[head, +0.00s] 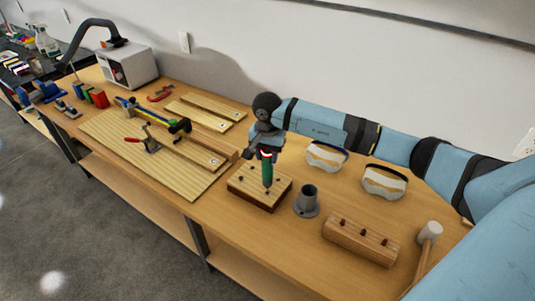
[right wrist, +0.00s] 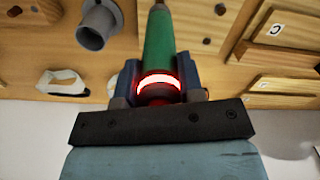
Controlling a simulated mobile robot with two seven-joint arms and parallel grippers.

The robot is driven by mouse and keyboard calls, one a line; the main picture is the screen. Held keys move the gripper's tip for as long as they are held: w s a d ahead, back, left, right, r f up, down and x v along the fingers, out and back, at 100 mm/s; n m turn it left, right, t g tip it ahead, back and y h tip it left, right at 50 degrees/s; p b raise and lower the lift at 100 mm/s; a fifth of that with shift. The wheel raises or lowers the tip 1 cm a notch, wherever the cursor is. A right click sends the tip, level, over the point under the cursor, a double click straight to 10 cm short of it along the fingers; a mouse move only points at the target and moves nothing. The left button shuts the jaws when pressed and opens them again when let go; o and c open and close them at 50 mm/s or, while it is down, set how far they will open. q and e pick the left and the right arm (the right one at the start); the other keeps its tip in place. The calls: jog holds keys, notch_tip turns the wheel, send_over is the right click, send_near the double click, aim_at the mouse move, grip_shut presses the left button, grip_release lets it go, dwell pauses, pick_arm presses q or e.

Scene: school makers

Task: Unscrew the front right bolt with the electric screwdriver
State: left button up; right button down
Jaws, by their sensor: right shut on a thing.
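The electric screwdriver (head: 267,172) has a green body and a glowing red ring. My right gripper (head: 266,154) is shut on it and holds it roughly upright, tip down, over the wooden block with dark bolts (head: 244,189). The tip is at or just above the block's top, near a bolt on its front part; I cannot tell whether it touches the bolt. In the right wrist view the screwdriver (right wrist: 158,42) sits between the fingers of my right gripper (right wrist: 160,88), and its tip is cut off at the top edge. My left gripper is not in view.
A grey holder (head: 307,202) stands right of the block. Two pairs of goggles (head: 383,183), a wooden piece with dark pegs (head: 358,241) and a mallet (head: 430,233) lie farther right. A ribbed board (head: 185,178) with clamps is to the left. The bench front edge is close.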

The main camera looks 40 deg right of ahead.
pick_arm(q)
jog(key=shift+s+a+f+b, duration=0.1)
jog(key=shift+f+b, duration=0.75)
jog(key=shift+b, duration=0.05)
dwell(2.8)
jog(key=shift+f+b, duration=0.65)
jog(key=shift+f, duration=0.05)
dwell(3.5)
